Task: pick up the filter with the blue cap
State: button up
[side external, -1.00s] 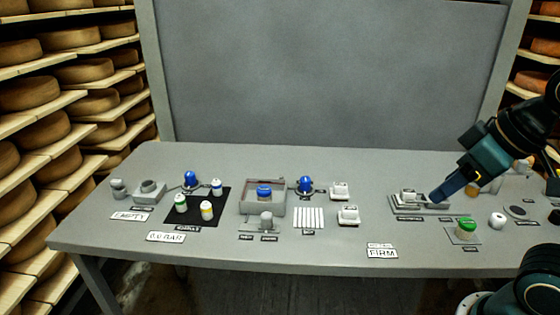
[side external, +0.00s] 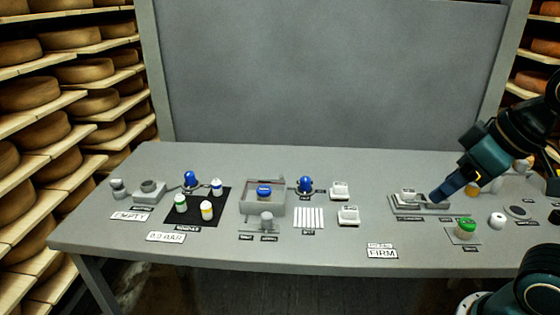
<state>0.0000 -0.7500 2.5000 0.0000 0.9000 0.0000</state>
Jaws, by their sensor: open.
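A small white filter with a blue cap (side external: 216,187) stands upright at the back right of a black mat (side external: 188,219) on the left half of the table. A green-capped filter (side external: 180,204) and a yellow-capped filter (side external: 207,210) stand on the same mat. My gripper (side external: 436,198) is at the right side of the table, far from the mat, low over a grey fixture (side external: 405,208). It is open. Its two fingers are too small to make out separately, and I see nothing held in it.
Blue domed parts (side external: 190,179) (side external: 305,184) stand behind and right of the mat. A grey open box (side external: 262,210) with a blue-topped item sits right of the mat. White blocks (side external: 348,215) stand mid-table. A green-lidded jar (side external: 466,229) is near my gripper. The front centre is mostly clear.

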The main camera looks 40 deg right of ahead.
jog(key=o, duration=0.3)
jog(key=shift+o, duration=0.2)
jog(key=w+a+r+m+g, duration=0.1)
jog(key=w+r, duration=0.2)
jog(key=w, duration=1.8)
jog(key=w+a+f, duration=0.1)
jog(key=w+f, duration=0.6)
jog(key=w, duration=0.3)
jog(key=w+a+f+m+g, duration=0.1)
jog(key=w+a+f, duration=0.1)
jog(key=w+f, duration=0.5)
jog(key=w, duration=0.3)
jog(key=shift+w+f+h, duration=0.25)
jog(key=shift+w+h, duration=0.05)
